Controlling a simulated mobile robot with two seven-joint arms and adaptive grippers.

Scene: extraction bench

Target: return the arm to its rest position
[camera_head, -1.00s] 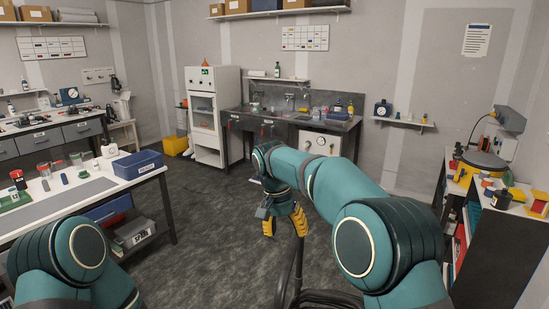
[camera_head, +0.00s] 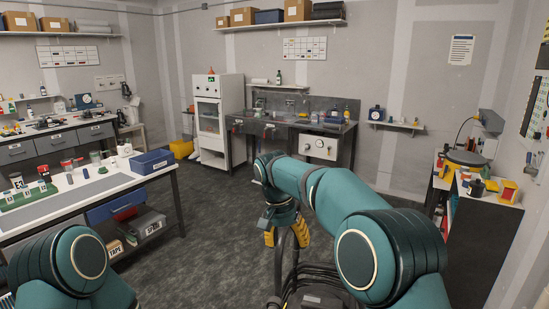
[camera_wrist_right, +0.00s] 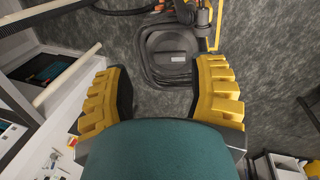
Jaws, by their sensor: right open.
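My right arm reaches out over the floor in the head view, bent down at the wrist. My right gripper (camera_head: 286,236) hangs below it with yellow fingers apart and nothing between them. In the right wrist view the right gripper (camera_wrist_right: 163,95) is spread wide over grey floor and a dark base with coiled cable. Part of my left arm (camera_head: 75,262) shows at the lower left of the head view. My left gripper is out of the picture.
A white bench (camera_head: 95,187) with a blue bin (camera_head: 152,162) stands at the left. A white cabinet (camera_head: 217,120) and a dark sink bench (camera_head: 345,127) stand at the back. A side table (camera_head: 485,200) is at the right. The floor (camera_head: 215,225) between is clear.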

